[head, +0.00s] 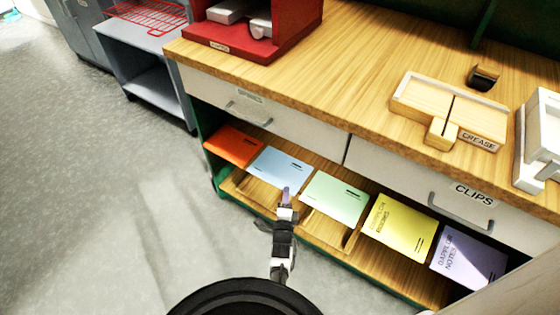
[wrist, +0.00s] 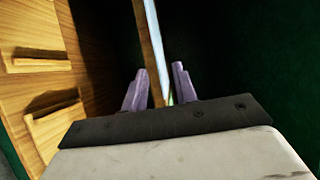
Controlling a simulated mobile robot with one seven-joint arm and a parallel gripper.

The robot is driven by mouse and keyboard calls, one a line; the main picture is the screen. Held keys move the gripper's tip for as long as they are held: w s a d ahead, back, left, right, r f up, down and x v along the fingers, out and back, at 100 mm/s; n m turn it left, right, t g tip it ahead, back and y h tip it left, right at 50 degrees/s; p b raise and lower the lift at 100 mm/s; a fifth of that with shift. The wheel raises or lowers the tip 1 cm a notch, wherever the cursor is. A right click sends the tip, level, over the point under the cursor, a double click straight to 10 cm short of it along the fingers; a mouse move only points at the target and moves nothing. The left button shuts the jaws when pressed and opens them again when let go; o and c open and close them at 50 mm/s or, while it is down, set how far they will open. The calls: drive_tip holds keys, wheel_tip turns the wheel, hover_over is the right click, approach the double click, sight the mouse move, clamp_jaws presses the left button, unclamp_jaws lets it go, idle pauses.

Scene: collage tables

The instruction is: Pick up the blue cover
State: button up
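The light blue cover (head: 278,166) lies on the open shelf under the counter, second from the left in a row of coloured covers. My gripper (head: 286,194) is at its front edge in the head view, with purple fingertips pointing at the shelf. In the wrist view the blue cover (wrist: 156,45) shows edge-on as a thin pale strip. It runs down towards the gap between the two fingers (wrist: 159,78). The fingers stand apart, with space on both sides of the strip. The head view hides most of the fingers' contact area.
Orange (head: 233,145), green (head: 334,198), yellow (head: 398,227) and purple (head: 467,258) covers lie on the same shelf. Low wooden blocks (wrist: 40,62) show at left in the wrist view. Drawers (head: 262,112) hang above the shelf. The floor (head: 90,190) at left is clear.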

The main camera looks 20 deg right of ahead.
drive_tip(key=shift+w+d, duration=0.2)
drive_tip(key=shift+w, duration=0.2)
clamp_jaws()
